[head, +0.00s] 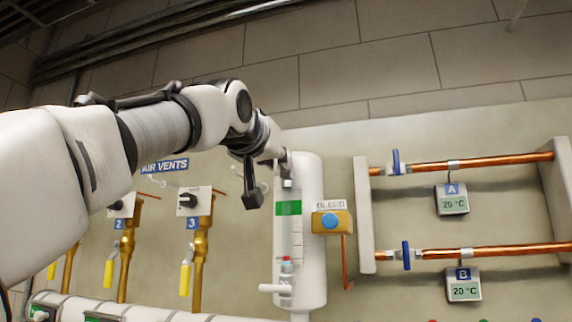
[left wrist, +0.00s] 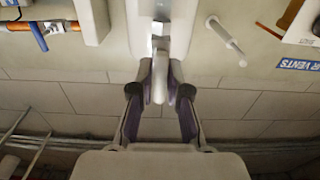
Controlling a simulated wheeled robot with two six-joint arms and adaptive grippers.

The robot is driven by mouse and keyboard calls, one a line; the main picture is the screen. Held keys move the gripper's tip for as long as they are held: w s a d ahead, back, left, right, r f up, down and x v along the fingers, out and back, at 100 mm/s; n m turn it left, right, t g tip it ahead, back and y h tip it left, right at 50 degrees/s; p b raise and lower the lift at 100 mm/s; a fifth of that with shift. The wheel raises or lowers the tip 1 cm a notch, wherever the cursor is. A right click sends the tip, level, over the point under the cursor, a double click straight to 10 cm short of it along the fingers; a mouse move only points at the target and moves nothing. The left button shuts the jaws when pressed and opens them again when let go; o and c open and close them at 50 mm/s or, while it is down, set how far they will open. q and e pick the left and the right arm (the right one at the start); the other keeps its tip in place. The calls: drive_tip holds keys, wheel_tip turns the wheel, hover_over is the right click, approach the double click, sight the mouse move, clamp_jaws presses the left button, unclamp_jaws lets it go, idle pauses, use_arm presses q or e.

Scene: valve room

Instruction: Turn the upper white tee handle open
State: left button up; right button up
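The upper white tee handle (left wrist: 158,88) shows in the left wrist view as a rounded white bar between the fingers of my left gripper (left wrist: 163,80). One finger lies on each side of it, and a narrow gap seems to remain on the right. In the head view my left gripper (head: 267,180) is at the top of the white sight-gauge column (head: 314,215), with one dark finger hanging left of it. The upper handle is hidden there behind the gripper. A lower white tee handle (head: 272,288) sticks out left at the column's bottom. My right gripper is not in view.
Left are brass air vent valves with yellow levers (head: 185,279). A white pipe (head: 160,313) runs along the bottom.

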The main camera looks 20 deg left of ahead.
use_arm(q)
drive_tip(key=shift+o, duration=0.8)
drive_tip(key=shift+w+f, duration=0.1)
drive_tip(key=shift+w, duration=0.05)
